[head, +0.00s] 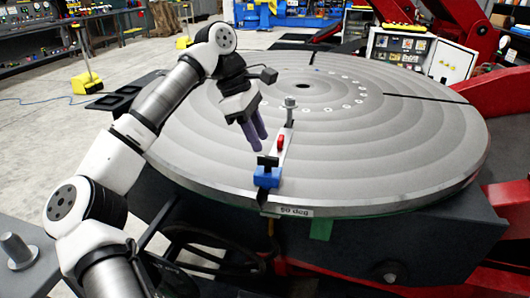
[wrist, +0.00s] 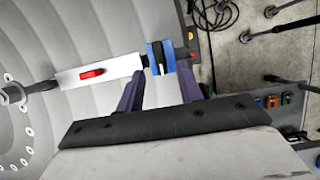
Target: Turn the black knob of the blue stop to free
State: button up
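The blue stop (head: 266,179) sits at the front rim of the large round grey table, at the near end of a pale bar. Its black knob (head: 267,161) stands on top. In the wrist view the blue stop (wrist: 151,58) shows at upper middle, and the black knob (wrist: 156,52) lies across it with a white mark. My gripper (head: 259,144) has purple fingers and is above the table, just behind and left of the knob. In the wrist view my gripper (wrist: 162,80) is open, with nothing between its fingers; the knob appears beyond the gap.
The pale bar (wrist: 115,70) carries a red piece (head: 281,141) and runs inward to an upright metal post (head: 290,103). The round table (head: 400,165) is otherwise mostly clear. A label (head: 287,211) is on its front edge. Red machine arms (head: 460,25) stand at the back right.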

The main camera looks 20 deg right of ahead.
aim_at(268, 157)
jog(key=shift+x, duration=2.55)
grip_shut()
